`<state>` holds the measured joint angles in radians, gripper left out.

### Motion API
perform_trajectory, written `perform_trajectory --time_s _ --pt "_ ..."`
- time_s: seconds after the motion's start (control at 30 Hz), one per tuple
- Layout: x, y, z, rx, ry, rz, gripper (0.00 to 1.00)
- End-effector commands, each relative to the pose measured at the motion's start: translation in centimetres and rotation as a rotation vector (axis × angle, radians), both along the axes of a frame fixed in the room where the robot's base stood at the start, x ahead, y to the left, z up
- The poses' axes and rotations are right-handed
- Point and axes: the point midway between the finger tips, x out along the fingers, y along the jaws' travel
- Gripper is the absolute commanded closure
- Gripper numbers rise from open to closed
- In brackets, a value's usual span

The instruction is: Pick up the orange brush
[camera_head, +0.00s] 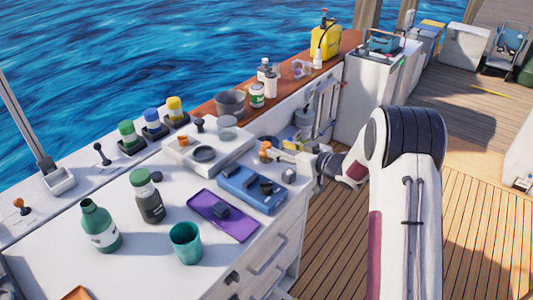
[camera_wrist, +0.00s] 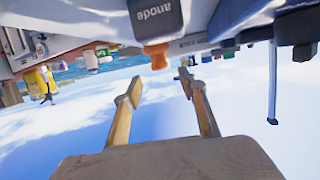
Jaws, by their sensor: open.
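My gripper (camera_head: 282,148) reaches over the back right of the white counter, its tan fingers pointing left. In the wrist view my gripper (camera_wrist: 160,84) has its fingers apart, with nothing held between them. A small orange piece (camera_head: 265,146) is close to the fingertips in the head view. In the wrist view, an orange piece (camera_wrist: 157,55) shows beyond the gap between the fingers, beside a dark block marked "anode" (camera_wrist: 155,18). Another orange thing (camera_head: 76,294) is cut off at the bottom left edge. I cannot tell which of these is the brush.
A blue tray (camera_head: 240,197), a purple mat (camera_head: 205,208), a teal cup (camera_head: 186,252), a green bottle (camera_head: 98,232) and a dark jar (camera_head: 147,205) stand on the counter. A white raised panel (camera_head: 185,160) lies behind. Bare counter shows at front left.

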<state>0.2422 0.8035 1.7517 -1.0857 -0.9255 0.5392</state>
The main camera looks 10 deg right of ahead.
Motion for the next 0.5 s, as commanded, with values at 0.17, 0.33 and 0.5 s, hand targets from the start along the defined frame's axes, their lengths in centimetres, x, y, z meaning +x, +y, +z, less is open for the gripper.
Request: perform_trajectory --time_s 0.17,0.33,0.5 --pt "0.0 0.0 0.0 -0.001 -0.001 -0.001 0.58" --pt "0.5 0.3 -0.2 -0.001 -0.001 0.0 0.58" --pt "1.5 1.0 -0.5 -0.002 0.0 0.0 0.58"
